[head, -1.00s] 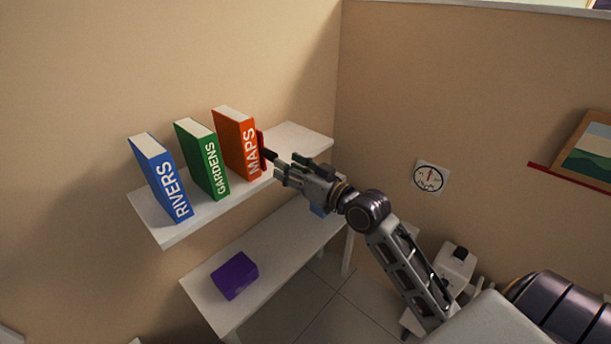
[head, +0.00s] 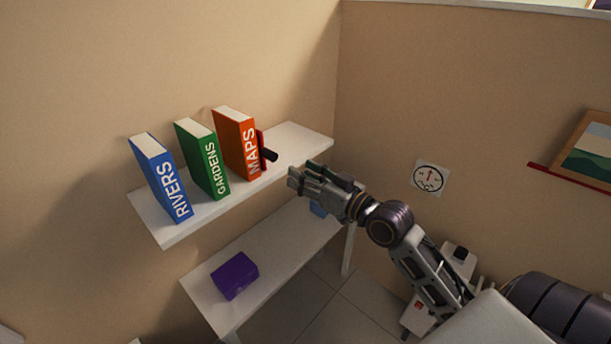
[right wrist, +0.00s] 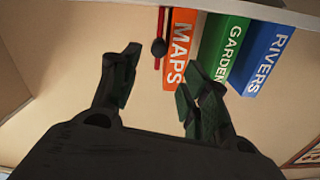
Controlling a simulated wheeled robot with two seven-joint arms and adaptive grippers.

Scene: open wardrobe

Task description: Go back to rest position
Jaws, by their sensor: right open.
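My right gripper (head: 296,181) is in front of the white shelf, to the right of the books and apart from them. It is open and empty; its two spread fingers (right wrist: 160,75) show in the right wrist view. On the shelf stand a blue RIVERS book (head: 163,180), a green GARDENS book (head: 204,160) and an orange MAPS book (head: 237,145). A thin red piece with a black knob (head: 270,155) stands just right of the MAPS book; its knob also shows in the right wrist view (right wrist: 158,47). My left gripper is not in view.
The white shelf (head: 308,143) is bare at its right end. Below it, a white bench (head: 212,297) holds a purple box (head: 234,276) and a blue item (head: 318,208). A round dial (head: 430,178) and a framed picture (head: 592,150) hang on the right wall.

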